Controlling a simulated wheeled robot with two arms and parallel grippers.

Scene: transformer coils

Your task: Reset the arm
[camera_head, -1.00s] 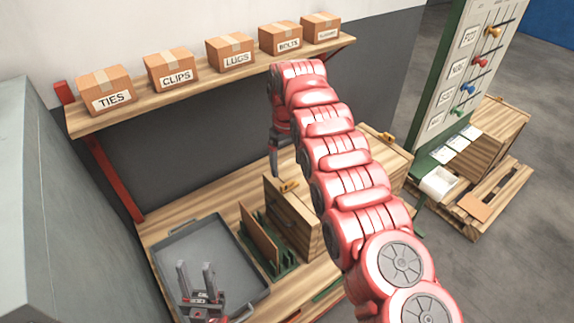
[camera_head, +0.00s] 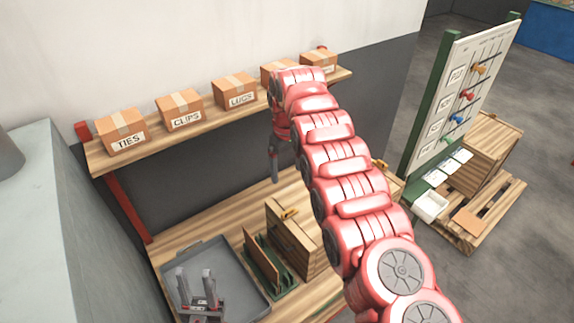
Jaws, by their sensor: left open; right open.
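My red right arm runs from the bottom right up to the shelf, covering part of the bench. Its gripper (camera_head: 275,165) hangs down above the back of the bench, beside the wooden box; its fingers overlap in this view, and nothing shows in them. My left gripper (camera_head: 194,275) is at the bottom left, over the grey tray (camera_head: 222,252). Its two fingers point up and stand apart, open and empty. Most of the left arm is out of view.
A wall shelf (camera_head: 205,119) holds several labelled cartons. A wooden box (camera_head: 292,238) and a green rack (camera_head: 265,262) stand right of the tray. A pegboard stand (camera_head: 455,95) and a pallet (camera_head: 490,215) are at the right. A grey cabinet (camera_head: 75,225) stands at the left.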

